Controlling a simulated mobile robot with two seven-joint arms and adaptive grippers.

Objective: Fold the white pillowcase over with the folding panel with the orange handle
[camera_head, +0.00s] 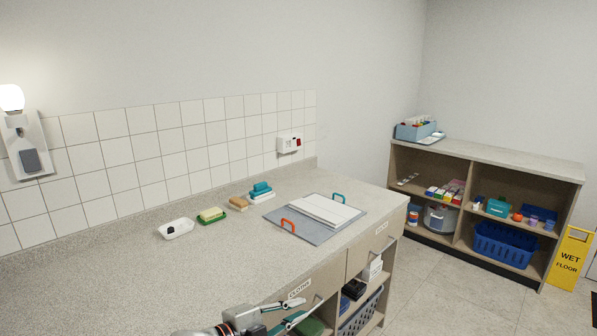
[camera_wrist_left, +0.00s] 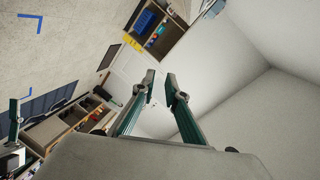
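The white pillowcase (camera_head: 318,209) lies flat and folded into a narrow rectangle on a grey folding board (camera_head: 275,216) on the counter. The board's orange handle (camera_head: 288,226) is on its near left side, and a teal handle (camera_head: 339,198) is at its far right. My left gripper (camera_head: 304,308) is open and empty at the bottom of the head view, in front of the counter and apart from the board. Its two parted fingers also show in the left wrist view (camera_wrist_left: 161,84). A green finger, likely of my right gripper (camera_wrist_left: 14,112), shows at the left wrist view's left edge.
A white dish (camera_head: 176,229), a green sponge tray (camera_head: 212,216), a brown block (camera_head: 238,203) and teal-and-white blocks (camera_head: 261,191) stand left of the board. Nearer counter is clear. Shelves (camera_head: 485,153) and a wet-floor sign (camera_head: 571,258) stand at the right.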

